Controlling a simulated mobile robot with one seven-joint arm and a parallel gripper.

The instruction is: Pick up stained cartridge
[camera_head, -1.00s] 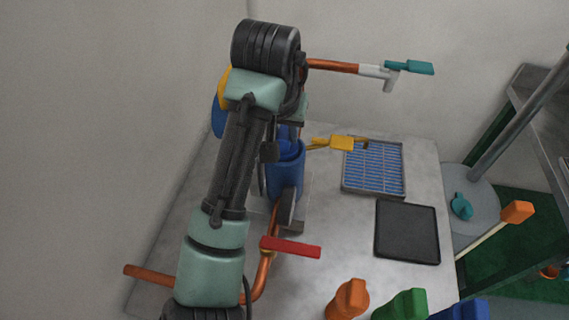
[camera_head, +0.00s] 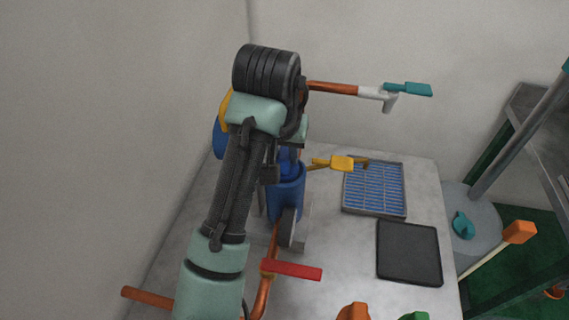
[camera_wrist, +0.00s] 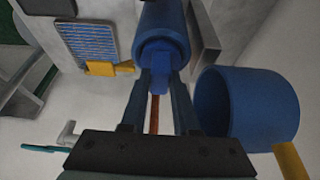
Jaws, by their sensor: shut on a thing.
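The cartridge (camera_wrist: 162,62) is dark blue with a narrow block-like handle. It sits in the mouth of a blue cylindrical housing (camera_wrist: 160,20) in the wrist view. My gripper (camera_wrist: 162,78) is shut on the handle, one finger on each side. No stains can be made out. In the head view, the blue housing (camera_head: 286,203) stands upright on the grey table, with the cartridge's blue top (camera_head: 288,163) showing at its mouth. My arm hides most of the gripper there.
A larger blue cylinder (camera_wrist: 262,105) is close to the right of my gripper. A red-handled copper pipe (camera_head: 292,271) is in front.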

